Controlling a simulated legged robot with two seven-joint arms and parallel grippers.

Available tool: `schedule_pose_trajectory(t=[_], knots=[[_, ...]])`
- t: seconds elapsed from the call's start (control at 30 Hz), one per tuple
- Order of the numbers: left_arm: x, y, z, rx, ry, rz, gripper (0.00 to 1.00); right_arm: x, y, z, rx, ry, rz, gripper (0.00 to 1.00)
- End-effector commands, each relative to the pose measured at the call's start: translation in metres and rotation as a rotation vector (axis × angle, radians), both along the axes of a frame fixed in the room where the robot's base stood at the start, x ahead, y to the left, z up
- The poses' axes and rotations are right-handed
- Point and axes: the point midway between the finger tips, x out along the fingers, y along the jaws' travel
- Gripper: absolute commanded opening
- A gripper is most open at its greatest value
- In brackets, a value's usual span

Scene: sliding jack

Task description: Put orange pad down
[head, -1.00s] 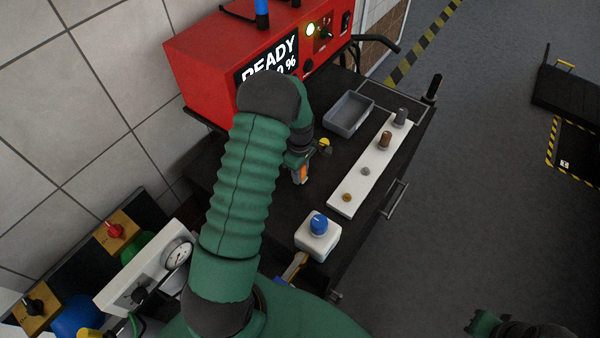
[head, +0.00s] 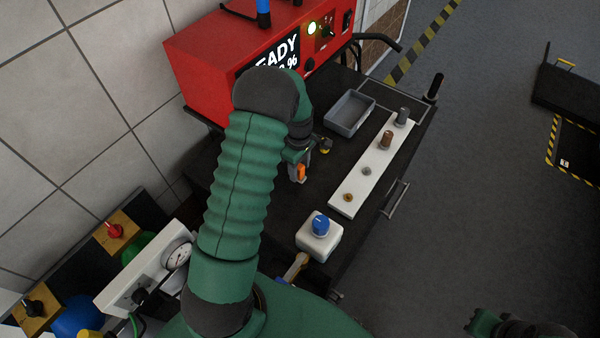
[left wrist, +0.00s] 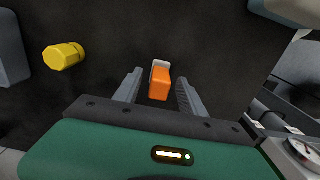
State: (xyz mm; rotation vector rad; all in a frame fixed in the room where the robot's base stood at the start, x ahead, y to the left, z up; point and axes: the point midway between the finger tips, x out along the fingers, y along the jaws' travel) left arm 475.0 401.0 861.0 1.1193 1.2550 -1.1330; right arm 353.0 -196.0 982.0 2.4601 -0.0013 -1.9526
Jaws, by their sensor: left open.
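The orange pad (head: 301,173) is small and block-shaped, with a pale grey-white end, over the dark bench top (head: 262,205). My left gripper (head: 298,165) points down at it. In the left wrist view the orange pad (left wrist: 160,84) lies between the two spread fingers, with a gap visible on each side. The left gripper is open. I cannot tell how far the fingertips are above the bench. A green and black part of my right arm (head: 490,325) shows at the bottom right edge; its fingers cannot be made out.
A yellow knob-like piece (left wrist: 64,57) is close beside the gripper. A grey tray (head: 349,114), a white strip with several pegs (head: 372,168) and a white box with a blue knob (head: 319,240) stand to the right. The red machine (head: 205,80) is behind.

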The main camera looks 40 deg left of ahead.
Motion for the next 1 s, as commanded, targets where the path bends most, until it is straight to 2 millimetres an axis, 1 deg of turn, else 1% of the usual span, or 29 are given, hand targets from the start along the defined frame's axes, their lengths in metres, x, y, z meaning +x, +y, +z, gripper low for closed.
schedule_pose_trajectory(t=[0.03, 0.2, 0.3, 0.4, 0.53, 1.0], knots=[[0.002, 0.001, 0.014, 0.004, -0.006, 0.000, 0.48, 0.000, 0.000, -0.001, 0.000, 0.000, 0.000, 0.00], [0.002, 0.001, 0.058, 0.003, -0.005, 0.000, 0.48, 0.000, 0.000, -0.003, 0.000, 0.000, 0.000, 0.00], [0.002, 0.000, 0.076, 0.001, -0.003, -0.001, 0.48, 0.000, 0.000, -0.004, 0.000, 0.000, 0.000, 0.00], [0.001, 0.001, 0.087, 0.000, 0.000, 0.000, 0.48, 0.000, 0.000, -0.004, 0.000, 0.000, 0.000, 0.00], [0.001, 0.001, 0.091, 0.000, 0.000, 0.000, 0.48, 0.000, 0.000, -0.004, 0.000, 0.000, 0.000, 0.00], [0.000, 0.001, 0.090, 0.000, 0.001, 0.000, 0.48, 0.000, 0.000, -0.004, 0.000, 0.000, 0.000, 0.00]])
